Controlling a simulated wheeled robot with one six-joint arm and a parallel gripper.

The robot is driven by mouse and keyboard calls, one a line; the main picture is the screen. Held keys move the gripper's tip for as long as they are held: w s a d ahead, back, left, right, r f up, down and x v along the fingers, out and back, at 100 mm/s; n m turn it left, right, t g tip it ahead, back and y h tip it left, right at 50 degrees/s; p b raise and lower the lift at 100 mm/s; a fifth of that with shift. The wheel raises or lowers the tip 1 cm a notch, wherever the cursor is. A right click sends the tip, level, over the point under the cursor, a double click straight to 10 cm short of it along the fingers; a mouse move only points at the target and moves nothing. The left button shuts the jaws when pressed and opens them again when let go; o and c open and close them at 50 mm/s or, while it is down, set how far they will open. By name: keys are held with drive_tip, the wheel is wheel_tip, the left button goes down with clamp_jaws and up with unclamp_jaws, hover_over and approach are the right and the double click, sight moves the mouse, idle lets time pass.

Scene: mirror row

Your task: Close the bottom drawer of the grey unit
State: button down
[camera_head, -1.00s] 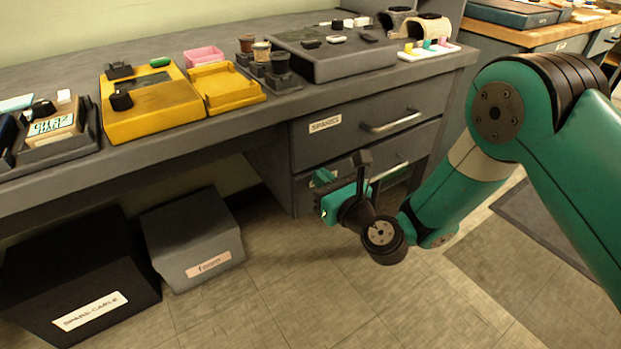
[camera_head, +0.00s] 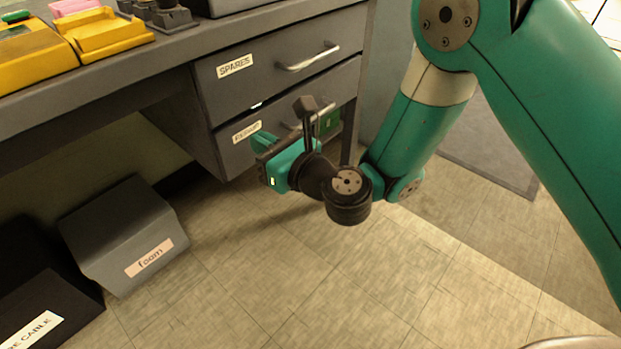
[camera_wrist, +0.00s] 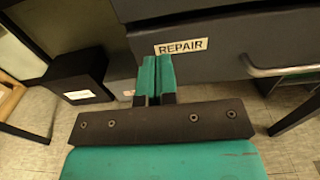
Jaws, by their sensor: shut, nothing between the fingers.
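The grey unit under the bench has two drawers in the head view. The top drawer (camera_head: 265,85) carries a SPARES label and looks shut. The bottom drawer (camera_head: 229,158) is below it, its handle partly hidden behind my gripper. In the wrist view its front (camera_wrist: 225,35) shows a REPAIR label (camera_wrist: 182,46) and a bar handle at the right. It looks nearly flush; I cannot tell whether a small gap is left. My gripper (camera_head: 260,143) is shut and empty, in front of the label side of this drawer. Its fingertips (camera_wrist: 155,62) point at the front; contact is unclear.
A grey foam box (camera_head: 115,230) and a black box (camera_head: 50,290) stand on the floor under the bench at left. Yellow trays (camera_head: 103,32) lie on the bench top. The floor in front of the unit is clear. A dark mat (camera_head: 490,145) lies at right.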

drive_tip(key=b+v, duration=0.9)
drive_tip(key=b, duration=0.1)
drive_tip(key=s+r+n+g+p, duration=0.5)
drive_tip(key=s+r+n+g, duration=0.25)
drive_tip(key=n, duration=1.05)
drive_tip(key=s+d+r+n+g+h+p, duration=0.25)
drive_tip(key=d+n+h, duration=0.25)
drive_tip(key=d+n, duration=0.3)
drive_tip(key=s+d+r+n+g+h+p, duration=0.1)
drive_tip(key=s+d+n+h+p, duration=0.4)
drive_tip(key=d, duration=0.6)
wheel_tip(320, 180, up, 37)
drive_tip(key=n+p, duration=0.1)
drive_tip(key=p, duration=3.5)
drive_tip(key=shift+w+n, duration=0.25)
drive_tip(key=shift+n, duration=0.05)
drive_tip(key=shift+a, duration=0.15)
